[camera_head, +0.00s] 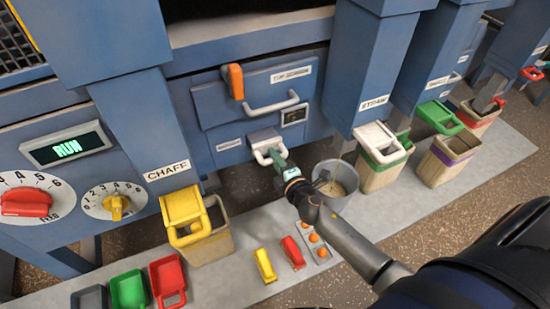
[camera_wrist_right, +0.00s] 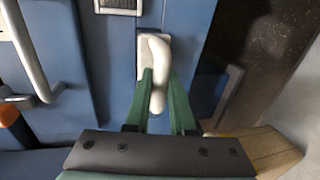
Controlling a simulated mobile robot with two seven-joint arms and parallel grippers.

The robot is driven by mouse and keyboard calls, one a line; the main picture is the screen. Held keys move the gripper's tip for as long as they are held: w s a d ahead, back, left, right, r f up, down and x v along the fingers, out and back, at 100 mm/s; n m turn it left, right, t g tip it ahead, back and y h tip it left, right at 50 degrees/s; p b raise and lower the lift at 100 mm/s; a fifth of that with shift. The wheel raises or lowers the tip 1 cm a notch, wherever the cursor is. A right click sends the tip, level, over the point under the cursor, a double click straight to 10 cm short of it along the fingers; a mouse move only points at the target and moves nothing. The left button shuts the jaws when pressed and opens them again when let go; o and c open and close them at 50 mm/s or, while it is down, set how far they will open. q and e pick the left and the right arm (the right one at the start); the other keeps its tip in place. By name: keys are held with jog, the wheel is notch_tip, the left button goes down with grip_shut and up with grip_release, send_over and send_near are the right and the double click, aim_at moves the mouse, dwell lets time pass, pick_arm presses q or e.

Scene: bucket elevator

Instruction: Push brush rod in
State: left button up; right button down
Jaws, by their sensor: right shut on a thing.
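The brush rod's white looped handle (camera_head: 265,147) sticks out of a pale plate low on the blue machine front, beside a small label. In the right wrist view the white handle (camera_wrist_right: 156,72) runs down between the green fingers. My right gripper (camera_head: 279,164) is at this handle, and in the wrist view its fingers (camera_wrist_right: 160,98) are shut on it. How far the rod stands out of the machine is hard to tell. My left gripper is not in view.
Above is a blue drawer with a grey bar handle (camera_head: 271,107) and an orange lever (camera_head: 235,81). A round grey bucket (camera_head: 335,186) stands just right of my gripper. A yellow-topped CHAFF bin (camera_head: 205,238) stands left.

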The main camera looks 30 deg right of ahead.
aim_at(269, 147)
dwell(0.6)
jog(key=w, duration=0.4)
jog(key=shift+w+d+r+b, duration=0.15)
jog(key=shift+d+b, duration=0.05)
jog(key=shift+b, duration=0.1)
jog(key=c, duration=0.8)
grip_release()
jog(key=shift+w, duration=0.1)
jog(key=shift+o, duration=0.2)
